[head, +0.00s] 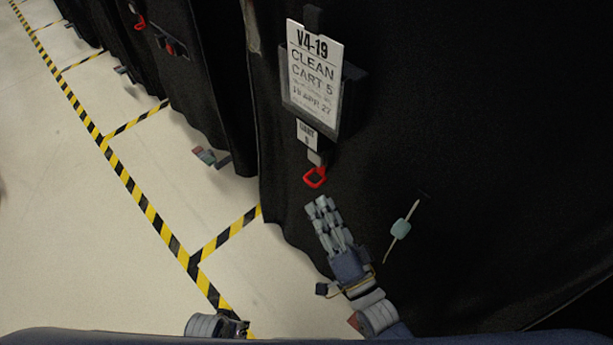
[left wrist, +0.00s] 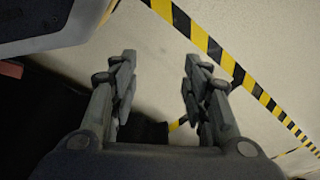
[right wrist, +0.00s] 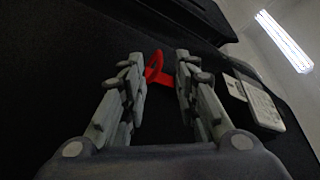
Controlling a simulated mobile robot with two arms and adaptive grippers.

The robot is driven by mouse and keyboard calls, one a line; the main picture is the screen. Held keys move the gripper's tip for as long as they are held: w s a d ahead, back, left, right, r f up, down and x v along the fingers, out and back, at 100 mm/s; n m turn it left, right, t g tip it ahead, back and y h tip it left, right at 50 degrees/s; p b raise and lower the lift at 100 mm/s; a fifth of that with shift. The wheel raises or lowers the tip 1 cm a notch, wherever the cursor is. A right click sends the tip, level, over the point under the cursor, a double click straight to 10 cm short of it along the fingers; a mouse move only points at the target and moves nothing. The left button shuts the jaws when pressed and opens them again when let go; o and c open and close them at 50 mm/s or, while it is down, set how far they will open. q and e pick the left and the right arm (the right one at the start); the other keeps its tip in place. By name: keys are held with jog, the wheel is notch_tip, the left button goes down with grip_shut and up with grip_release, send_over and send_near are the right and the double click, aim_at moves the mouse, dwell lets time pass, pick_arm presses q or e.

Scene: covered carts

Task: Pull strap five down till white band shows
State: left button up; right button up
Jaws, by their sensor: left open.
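The black covered cart (head: 470,130) carries a sign (head: 314,75) reading "CLEAN CART 5". A small label (head: 307,134) hangs below it, with a short grey strap end (head: 316,157) and a red pull loop (head: 315,177) beneath. My right gripper (head: 322,208) is just below the loop in the head view. In the right wrist view its fingers (right wrist: 154,75) are apart, with the red loop (right wrist: 158,67) showing near the tips; contact cannot be told. My left gripper (left wrist: 157,78) is open and empty above the floor, low in the head view.
A pale green tag on a thin tie (head: 400,229) hangs on the cover right of my right gripper. More black-covered carts (head: 190,75) stand at the upper left. Yellow-black floor tape (head: 140,195) marks the bays; the pale floor at left is clear.

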aim_at(308, 181)
jog(key=x, duration=0.8)
jog(key=shift+c, duration=0.5)
grip_shut()
